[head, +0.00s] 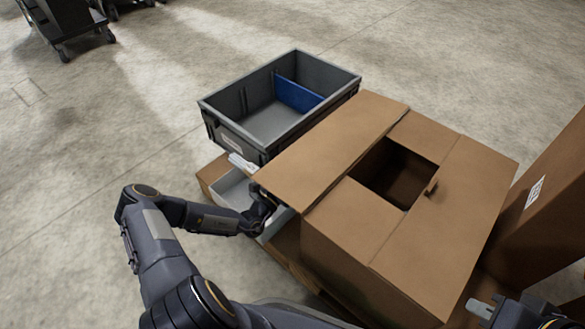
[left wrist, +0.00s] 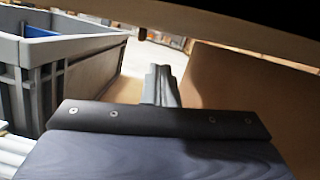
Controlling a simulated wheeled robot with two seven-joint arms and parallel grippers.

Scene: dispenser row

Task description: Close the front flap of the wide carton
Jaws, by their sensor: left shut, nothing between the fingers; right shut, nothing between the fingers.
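The wide brown carton (head: 340,247) stands at the centre right. Flaps on its near, far and right sides lie folded in around a dark square opening. Its left-side flap (head: 335,148) is open and sticks outward to the left. My left gripper (head: 265,208) is low by the carton's left side, under the near end of that flap and partly hidden. In the left wrist view its shut, empty fingers (left wrist: 161,85) point along the carton wall (left wrist: 235,95), with the flap (left wrist: 230,18) overhead. My right gripper (head: 482,308) is shut and empty beside the carton's near right corner.
A grey crate (head: 208,118) with a blue divider (head: 298,94) stands close behind the open flap. A pale open box (head: 234,190) sits beside my left gripper. A tall brown carton (head: 545,205) stands at the right.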

